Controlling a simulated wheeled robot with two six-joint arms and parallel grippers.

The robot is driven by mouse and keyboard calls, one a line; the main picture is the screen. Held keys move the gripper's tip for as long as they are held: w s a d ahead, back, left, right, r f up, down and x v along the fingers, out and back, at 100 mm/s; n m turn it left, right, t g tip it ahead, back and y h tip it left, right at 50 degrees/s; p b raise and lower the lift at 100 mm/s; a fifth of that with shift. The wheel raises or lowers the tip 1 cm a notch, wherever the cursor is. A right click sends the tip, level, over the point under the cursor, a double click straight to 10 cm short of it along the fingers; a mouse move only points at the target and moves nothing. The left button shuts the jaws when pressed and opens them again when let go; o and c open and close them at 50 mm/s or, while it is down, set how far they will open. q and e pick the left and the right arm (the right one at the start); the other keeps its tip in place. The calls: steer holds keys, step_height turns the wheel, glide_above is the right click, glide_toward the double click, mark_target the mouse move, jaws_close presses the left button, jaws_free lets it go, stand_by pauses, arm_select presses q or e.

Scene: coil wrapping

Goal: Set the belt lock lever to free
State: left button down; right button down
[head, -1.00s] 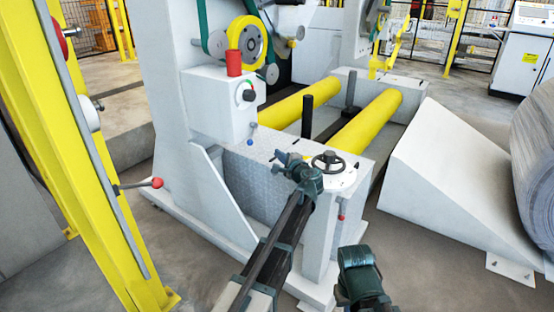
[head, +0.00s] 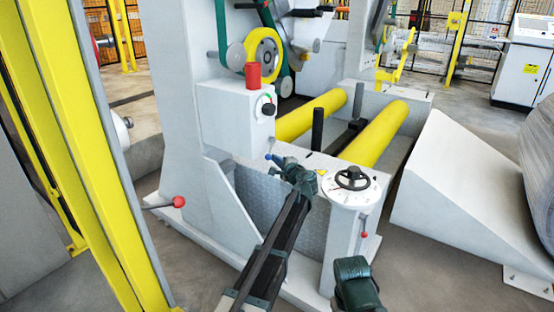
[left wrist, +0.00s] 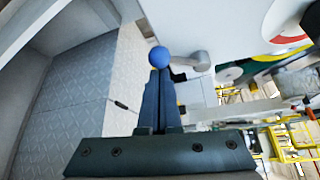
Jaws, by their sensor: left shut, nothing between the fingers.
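A small lever with a blue ball knob (head: 268,157) sits low on the white control box (head: 232,115). In the left wrist view the blue knob (left wrist: 159,57) is on a short grey arm that runs right to its pivot. My left gripper (head: 277,161) is shut and empty, with its fingertips right at the knob; I cannot tell whether they touch it. In the left wrist view its dark blue fingers (left wrist: 160,90) lie together just below the knob. A dark green part of my right arm (head: 355,283) shows at the bottom; its fingers cannot be made out.
A black handwheel (head: 352,178) stands right of my left gripper. Red-knobbed levers (head: 178,201) (head: 364,231) stick out lower left and right. A red cylinder (head: 253,76) stands on the box. A yellow post (head: 75,130) rises at left. Yellow rollers (head: 375,133) lie behind.

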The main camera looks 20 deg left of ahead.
stand_by(0.3)
arm_select(q)
steer(key=shift+s+r+m+p, duration=0.2)
steer(key=shift+m+p, duration=0.1)
steer(key=shift+p, duration=0.2)
steer(key=r+m+g+p, duration=0.1)
steer(key=p, duration=0.1)
steer(key=s+r+m+g+p, duration=0.1)
steer(key=p, duration=0.2)
steer(key=r+m+g+p, duration=0.1)
steer(key=m+p, duration=0.1)
steer(key=p, duration=0.1)
steer(key=shift+s+a+r+g+h, duration=0.2)
steer(key=shift+s+a+g+h, duration=0.1)
steer(key=shift+s+a+g, duration=0.1)
steer(key=shift+r+p, duration=0.1)
steer(key=shift+p, duration=0.2)
stand_by(0.5)
